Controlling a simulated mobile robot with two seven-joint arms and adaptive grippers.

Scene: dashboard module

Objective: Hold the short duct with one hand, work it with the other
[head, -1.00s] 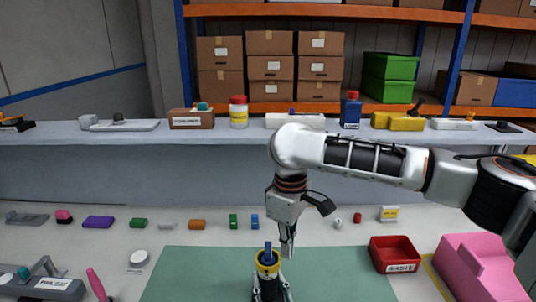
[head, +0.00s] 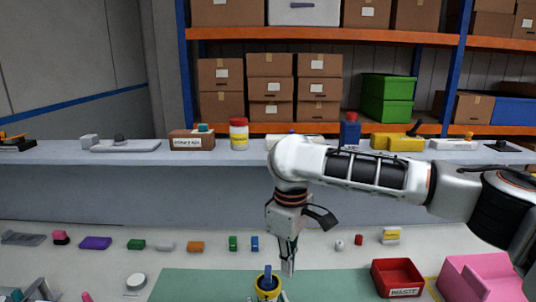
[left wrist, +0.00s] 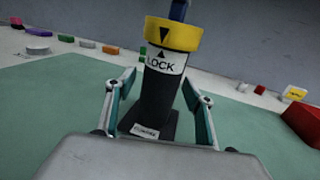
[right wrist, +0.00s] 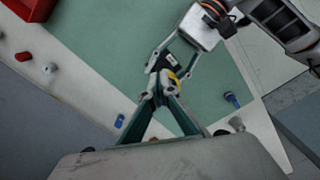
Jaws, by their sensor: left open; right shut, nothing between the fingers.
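The short duct is an upright black body (left wrist: 157,100) marked LOCK, with a yellow ring (left wrist: 173,35) and a blue part (left wrist: 179,10) on top. In the head view its yellow ring (head: 268,287) is at the bottom edge, its lower body cut off. My left gripper (left wrist: 159,88) is open, one finger on each side of the black body; I cannot tell if they touch it. My right gripper (head: 288,269) is shut and empty, pointing down just right of the ring. In the right wrist view its shut tips (right wrist: 161,82) partly hide the ring (right wrist: 176,81).
The duct stands over a green mat (head: 210,285). A red WASTE bin (head: 398,278) and a pink box (head: 480,280) are to the right. Several small blocks, including a purple one (head: 95,243), line the back of the table before a grey ledge (head: 120,185).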

